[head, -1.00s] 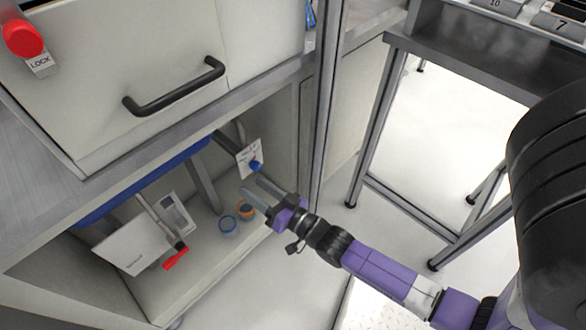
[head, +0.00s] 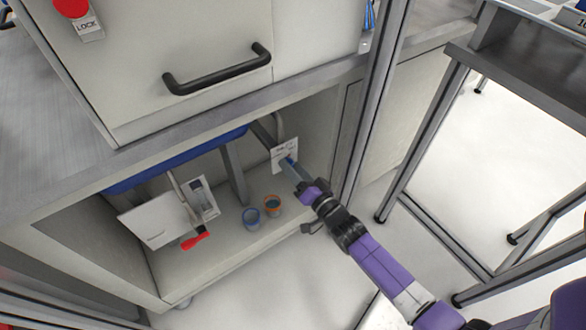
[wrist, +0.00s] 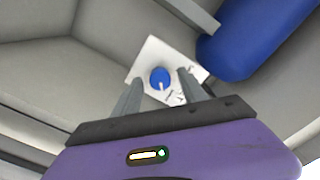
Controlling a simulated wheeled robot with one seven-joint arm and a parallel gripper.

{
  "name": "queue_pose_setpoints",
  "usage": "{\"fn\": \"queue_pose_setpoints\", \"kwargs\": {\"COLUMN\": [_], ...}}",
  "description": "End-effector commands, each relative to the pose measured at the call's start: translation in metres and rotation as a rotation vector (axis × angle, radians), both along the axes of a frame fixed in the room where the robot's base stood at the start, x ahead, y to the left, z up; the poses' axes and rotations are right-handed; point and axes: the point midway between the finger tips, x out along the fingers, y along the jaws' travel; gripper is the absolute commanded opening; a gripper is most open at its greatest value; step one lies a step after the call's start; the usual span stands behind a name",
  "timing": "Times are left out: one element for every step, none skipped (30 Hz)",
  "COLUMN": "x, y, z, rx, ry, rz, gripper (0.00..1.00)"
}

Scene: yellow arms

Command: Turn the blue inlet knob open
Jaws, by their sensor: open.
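The blue inlet knob (wrist: 160,77) sits on a white label plate (wrist: 150,52) inside the open cabinet bay. A pale pointer line shows on its face in the wrist view. In the head view the knob is mostly hidden by my fingers, and the plate (head: 284,150) shows behind them. My gripper (wrist: 160,95) is open, with one grey finger on each side of the knob as seen from the wrist. I cannot tell whether the fingers touch it. In the head view my gripper (head: 290,168) reaches in from the lower right.
A blue tank (wrist: 250,40) lies close to the plate. A red-handled valve (head: 195,240) with a white panel (head: 155,222) is to the left. A blue cup (head: 251,217) and an orange cup (head: 273,205) stand on the shelf. A metal post (head: 375,110) rises beside my arm.

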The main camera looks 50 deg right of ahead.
Motion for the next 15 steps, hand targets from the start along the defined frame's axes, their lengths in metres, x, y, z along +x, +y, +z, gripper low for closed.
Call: {"fn": "queue_pose_setpoints", "kwargs": {"x": [0.0027,0.0033,0.0039,0.004,0.004,0.004,0.0039,0.0039,0.0039,0.0038,0.0038,0.0038,0.0038,0.0037,0.0037], "y": [-0.0002,-0.0007,-0.001,-0.0012,-0.0014,-0.0014,-0.0014,-0.0013,-0.0013,-0.0013,-0.0013,-0.0012,-0.0012,-0.0012,-0.0012], "z": [-0.0004,-0.0004,-0.0004,-0.0004,-0.0004,-0.0003,-0.0003,-0.0002,-0.0002,-0.0002,-0.0002,-0.0001,-0.0001,-0.0001,-0.0001], "rx": [0.001,0.001,0.001,0.001,0.001,0.001,0.001,0.001,0.001,0.001,0.001,0.001,0.001,0.001,0.001], "ry": [-0.001,0.0,0.0,0.0,0.0,0.0,0.0,0.0,0.0,0.0,0.0,0.0,0.0,0.0,0.0], "rz": [0.001,0.0,-0.001,-0.001,-0.001,-0.001,-0.001,-0.001,-0.001,-0.001,-0.001,-0.001,-0.001,-0.001,-0.001], "gripper": [0.5,0.5,0.5,0.5,0.5,0.5,0.5,0.5,0.5,0.48,0.42,0.34,0.28,0.23,0.15]}}
